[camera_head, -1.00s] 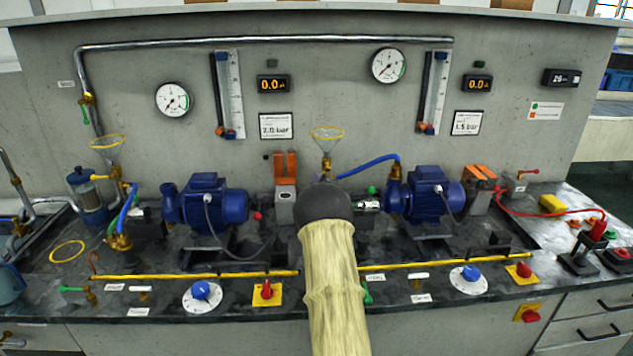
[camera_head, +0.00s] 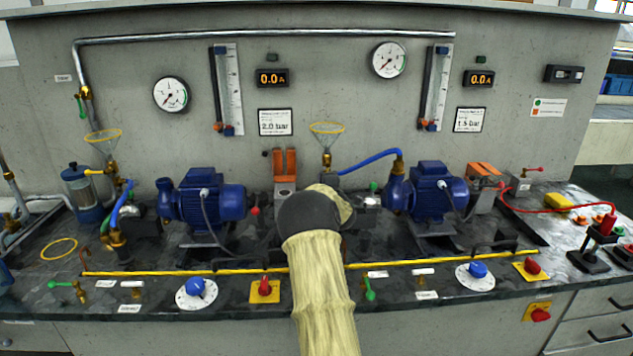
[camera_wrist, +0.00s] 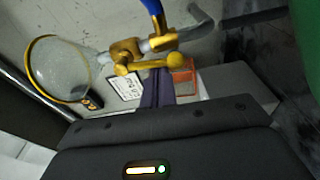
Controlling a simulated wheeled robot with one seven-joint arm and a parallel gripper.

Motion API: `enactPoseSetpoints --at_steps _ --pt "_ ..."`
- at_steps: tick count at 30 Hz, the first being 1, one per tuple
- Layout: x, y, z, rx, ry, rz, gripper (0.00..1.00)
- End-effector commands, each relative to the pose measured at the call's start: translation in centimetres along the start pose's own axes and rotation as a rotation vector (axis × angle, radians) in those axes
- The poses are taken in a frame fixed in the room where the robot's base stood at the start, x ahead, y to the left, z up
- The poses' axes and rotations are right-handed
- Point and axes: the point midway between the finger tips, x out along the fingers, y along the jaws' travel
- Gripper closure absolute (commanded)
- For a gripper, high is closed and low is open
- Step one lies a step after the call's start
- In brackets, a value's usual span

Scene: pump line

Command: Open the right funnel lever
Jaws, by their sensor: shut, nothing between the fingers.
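The right funnel (camera_head: 327,128), clear with a yellow rim, stands upright behind my arm in the head view. Its brass valve (camera_head: 327,160) sits below it, with a blue hose on its right. In the wrist view the funnel (camera_wrist: 60,72) lies at the left, with the brass fitting (camera_wrist: 126,48) beside it. The yellow lever (camera_wrist: 147,63) crosses the fitting. My gripper (camera_wrist: 156,82) shows as dark fingers, shut and empty, close to the lever. I cannot tell whether they touch it. In the head view my arm hides the fingers.
Blue pumps (camera_head: 212,196) and (camera_head: 430,190) stand on either side. The orange-topped block (camera_head: 284,165) is just left of the valve. The blue hose (camera_head: 368,160) runs right. The left funnel (camera_head: 103,136) is far left. A concrete panel (camera_head: 350,95) rises behind.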

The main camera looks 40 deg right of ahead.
Motion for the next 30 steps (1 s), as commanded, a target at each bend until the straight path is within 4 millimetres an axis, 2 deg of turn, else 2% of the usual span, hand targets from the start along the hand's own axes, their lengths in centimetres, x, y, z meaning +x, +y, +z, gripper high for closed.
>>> enactPoseSetpoints --at_steps 6,22,26,30 --pt "0.0 -0.1 0.2 -0.060 0.000 -0.009 1.00" --pt "0.0 -0.1 0.2 -0.068 0.000 -0.010 1.00" --pt "0.1 -0.2 -0.5 -0.068 0.000 -0.010 1.00" --pt "0.4 -0.2 -2.2 -0.068 0.001 -0.008 1.00"
